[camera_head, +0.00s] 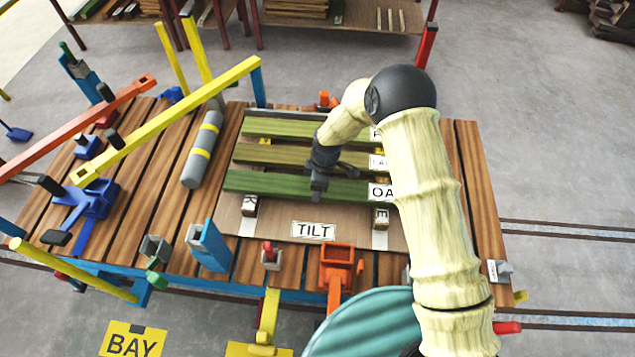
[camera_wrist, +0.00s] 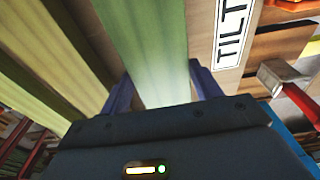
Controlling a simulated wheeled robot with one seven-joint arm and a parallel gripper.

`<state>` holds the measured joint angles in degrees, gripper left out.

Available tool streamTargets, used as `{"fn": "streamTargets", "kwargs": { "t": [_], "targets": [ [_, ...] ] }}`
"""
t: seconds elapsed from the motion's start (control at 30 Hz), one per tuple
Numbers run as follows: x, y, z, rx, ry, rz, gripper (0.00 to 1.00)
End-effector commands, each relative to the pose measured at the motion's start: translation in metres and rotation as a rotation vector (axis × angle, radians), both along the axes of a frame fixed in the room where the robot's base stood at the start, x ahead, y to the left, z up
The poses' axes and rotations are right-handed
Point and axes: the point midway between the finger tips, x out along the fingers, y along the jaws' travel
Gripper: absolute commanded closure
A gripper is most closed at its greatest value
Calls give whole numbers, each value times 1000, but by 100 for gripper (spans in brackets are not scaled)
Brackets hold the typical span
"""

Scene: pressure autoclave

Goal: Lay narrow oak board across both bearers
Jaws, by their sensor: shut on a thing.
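The oak board (camera_head: 260,183) is a long green board, the nearest of three parallel ones, with a label reading "OA" at its right, partly hidden by my arm. My gripper (camera_head: 318,188) is shut on it near its middle; in the wrist view the board (camera_wrist: 145,40) runs between both fingers. The board spans above the left bearer (camera_head: 250,206) and the right bearer (camera_head: 381,217), whose near ends show below it. I cannot tell whether it touches them.
Two more green boards, a middle one (camera_head: 262,154) and a far one (camera_head: 275,129), lie behind. A "TILT" plate (camera_head: 313,230) is in front. An orange clamp (camera_head: 338,268) is at the front edge.

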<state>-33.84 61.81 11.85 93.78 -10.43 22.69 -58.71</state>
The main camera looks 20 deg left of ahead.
Motion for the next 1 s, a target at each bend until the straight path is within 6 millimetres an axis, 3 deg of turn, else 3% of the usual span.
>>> {"fn": "streamTargets", "kwargs": {
  "t": [0.3, 0.33, 0.43, 0.77, 1.0],
  "targets": [
    [0, 1, -2, 2, -2, 1, 84],
    [0, 0, -3, 0, 0, 1, 35],
    [0, 0, -3, 0, 0, 1, 15],
    [0, 0, -1, 0, 0, 1, 15],
    [1, -2, 20, 2, -2, 2, 15]
  ]
}}
